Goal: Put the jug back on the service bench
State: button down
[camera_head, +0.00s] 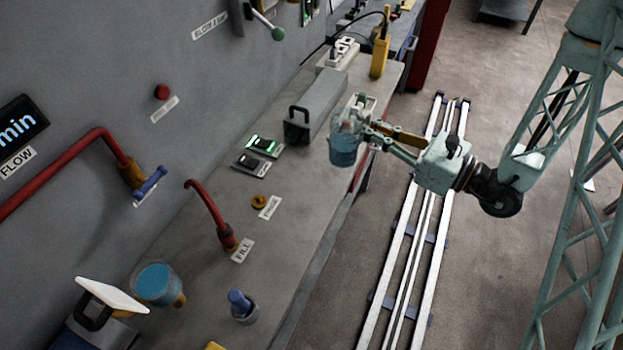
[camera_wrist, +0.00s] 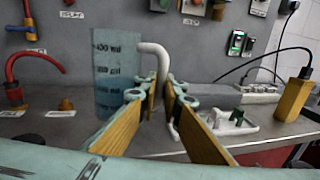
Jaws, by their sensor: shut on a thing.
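The jug (camera_head: 343,151) is a clear cylinder with blue liquid low in it. In the wrist view the jug (camera_wrist: 115,75) shows dark volume marks and a pale handle (camera_wrist: 154,50). My gripper (camera_head: 370,128) is shut on the handle; in the wrist view its yellow-padded fingers (camera_wrist: 162,88) close around the handle's lower part. The jug looks upright. The grey service bench (camera_head: 300,205) runs along the wall. In the head view the jug appears over the bench's front edge; I cannot tell its height above the top.
A red fill spout (camera_head: 212,212), a blue-topped vessel (camera_head: 158,284) and a blue knob (camera_head: 241,303) are toward the near end. A yellow device (camera_head: 380,52) stands at the far end.

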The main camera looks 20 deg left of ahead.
jog(key=s+a+f+n+g, duration=0.1)
jog(key=s+a+n+g, duration=0.1)
jog(key=s, duration=0.5)
jog(key=s+a+f+n+g+b, duration=0.1)
jog(key=s+a+n+g, duration=0.1)
jog(key=s+n+g, duration=0.2)
jog(key=s+g, duration=0.2)
jog(key=s, duration=0.2)
jog(key=shift+s+a+f+g+y+b, duration=0.15)
jog(key=shift+f+g+y+b, duration=0.15)
jog(key=shift+g+y, duration=0.1)
jog(key=w+a+b, duration=0.1)
jog(key=w+a, duration=0.2)
jog(key=w, duration=0.4)
jog(key=w+a+f+b, duration=0.1)
jog(key=w+a, duration=0.2)
jog(key=w, duration=0.3)
jog(key=shift+w+a+f, duration=0.2)
jog(key=shift+w+f, duration=0.05)
jog(key=shift+w, duration=0.15)
jog(key=shift+w+a+f, duration=0.2)
jog(key=shift+w+f, duration=0.1)
jog(key=shift+w, duration=0.1)
jog(key=shift+f+b, duration=0.7)
jog(key=shift+f, duration=0.75)
